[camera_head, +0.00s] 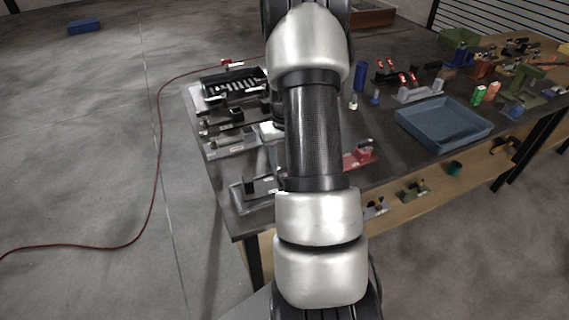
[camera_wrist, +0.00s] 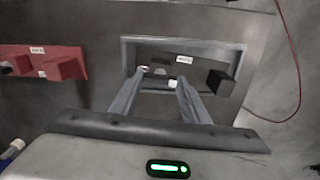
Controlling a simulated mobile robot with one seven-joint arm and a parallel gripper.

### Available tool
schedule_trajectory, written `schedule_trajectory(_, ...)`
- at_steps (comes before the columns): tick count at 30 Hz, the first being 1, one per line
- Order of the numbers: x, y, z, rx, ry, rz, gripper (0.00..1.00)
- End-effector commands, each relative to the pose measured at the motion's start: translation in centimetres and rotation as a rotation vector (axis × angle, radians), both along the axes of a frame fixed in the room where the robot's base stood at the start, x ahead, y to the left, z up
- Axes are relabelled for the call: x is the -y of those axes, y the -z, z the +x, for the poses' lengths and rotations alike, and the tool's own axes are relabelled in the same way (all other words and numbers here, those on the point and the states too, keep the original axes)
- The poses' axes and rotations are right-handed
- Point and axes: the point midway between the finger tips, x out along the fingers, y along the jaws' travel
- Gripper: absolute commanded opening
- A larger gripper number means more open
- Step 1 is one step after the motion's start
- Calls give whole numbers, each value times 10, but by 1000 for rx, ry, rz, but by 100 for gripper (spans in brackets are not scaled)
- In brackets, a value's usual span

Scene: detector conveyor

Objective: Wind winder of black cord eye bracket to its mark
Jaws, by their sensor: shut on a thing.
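The black cord eye bracket, as far as I can tell, is the grey-framed plate (camera_wrist: 235,48) in the middle of the wrist view, with a black block (camera_wrist: 220,82) at its right and a small white label. It also shows in the head view as a grey plate (camera_head: 237,199) at the table's near left corner, partly behind my arm. My gripper (camera_wrist: 160,78) reaches over this plate, its two fingers close together on a small part there, which I take for the winder. The fingers mostly hide that part. The mark cannot be made out. The head view hides my gripper.
A red bracket (camera_wrist: 68,66) stands left of the plate in the wrist view; it is right of my arm in the head view (camera_head: 361,154). More fixtures (camera_head: 232,117) line the table's left edge. A blue tray (camera_head: 443,124) lies right. A red cable (camera_head: 158,130) hangs to the floor.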

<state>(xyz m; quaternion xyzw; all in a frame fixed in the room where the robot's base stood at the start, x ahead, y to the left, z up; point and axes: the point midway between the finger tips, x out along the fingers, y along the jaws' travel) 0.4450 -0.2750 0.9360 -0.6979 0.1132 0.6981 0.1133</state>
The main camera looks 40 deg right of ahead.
Motion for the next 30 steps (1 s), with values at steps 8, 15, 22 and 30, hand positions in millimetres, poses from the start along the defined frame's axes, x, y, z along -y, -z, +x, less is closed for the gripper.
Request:
schedule_trajectory(8, 0, -1, 1, 2, 7, -1, 20)
schedule_trajectory(15, 0, -1, 1, 2, 6, -1, 59)
schedule_trajectory(22, 0, 0, 0, 1, 5, 0, 61)
schedule_trajectory(30, 1, -19, 1, 3, 5, -2, 61)
